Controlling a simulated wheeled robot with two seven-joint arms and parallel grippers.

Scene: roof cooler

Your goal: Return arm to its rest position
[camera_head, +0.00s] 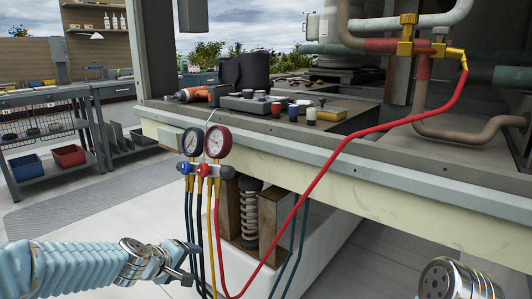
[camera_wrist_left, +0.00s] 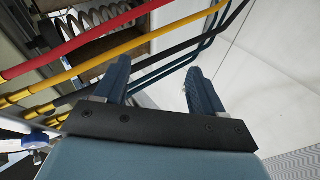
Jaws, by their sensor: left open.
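My left gripper (camera_head: 186,263) is low in the head view, left of the hanging hoses. In the left wrist view its two dark blue fingers (camera_wrist_left: 158,78) stand apart with nothing gripped between them. A red hose (camera_wrist_left: 70,45), yellow hoses (camera_wrist_left: 95,58) and dark hoses run behind the fingers; how close they are is hard to tell. A silver ribbed part of my right arm (camera_head: 455,281) shows at the bottom right of the head view. The right gripper is not in view.
A manifold with a blue gauge (camera_head: 192,141) and a red gauge (camera_head: 218,141) hangs at the ledge (camera_head: 365,172). Its red hose (camera_head: 340,150) reaches a yellow fitting (camera_head: 457,55) at upper right. A shelf (camera_head: 55,97) stands left. Floor (camera_head: 110,205) at left is clear.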

